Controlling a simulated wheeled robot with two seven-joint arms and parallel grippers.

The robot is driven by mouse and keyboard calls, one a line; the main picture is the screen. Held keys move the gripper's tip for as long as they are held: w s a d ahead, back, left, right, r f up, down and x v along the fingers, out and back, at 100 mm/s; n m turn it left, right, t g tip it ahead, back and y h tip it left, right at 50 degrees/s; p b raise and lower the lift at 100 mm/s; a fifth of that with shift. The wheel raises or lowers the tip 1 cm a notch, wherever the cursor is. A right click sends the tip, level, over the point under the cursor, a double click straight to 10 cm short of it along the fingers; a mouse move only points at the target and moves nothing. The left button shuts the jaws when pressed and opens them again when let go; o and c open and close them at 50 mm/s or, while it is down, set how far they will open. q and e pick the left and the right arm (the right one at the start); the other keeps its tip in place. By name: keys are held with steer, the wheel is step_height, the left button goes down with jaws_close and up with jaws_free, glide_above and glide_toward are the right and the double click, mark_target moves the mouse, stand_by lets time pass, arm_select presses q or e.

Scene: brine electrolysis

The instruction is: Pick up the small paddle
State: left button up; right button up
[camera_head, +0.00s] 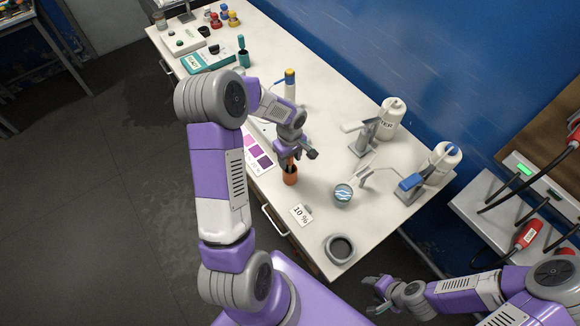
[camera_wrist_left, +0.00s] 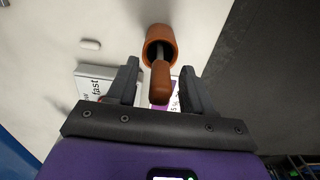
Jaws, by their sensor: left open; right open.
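An orange-handled tool (camera_wrist_left: 160,82), which I take to be the small paddle, stands in an orange cup (camera_head: 290,177) near the front of the white table. In the left wrist view the orange cup (camera_wrist_left: 160,42) surrounds its dark shaft; its lower end is hidden inside. My left gripper (camera_head: 299,154) is just above the cup. In the left wrist view my left gripper (camera_wrist_left: 159,88) is open, with the handle between its two fingers and a gap visible on both sides. My right gripper (camera_head: 378,295) is open and empty, off the table's front right corner.
A "10 %" card (camera_head: 301,214), a glass beaker (camera_head: 343,195) and a grey round dish (camera_head: 340,248) stand nearby. A teal holder (camera_head: 244,58) with a teal-handled tool is farther back. White bottles (camera_head: 390,118) on the right stand beside grey stands. A colour chart (camera_head: 258,150) lies left.

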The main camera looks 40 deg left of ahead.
arm_select(q)
jaws_close()
steer(key=shift+r, duration=0.1)
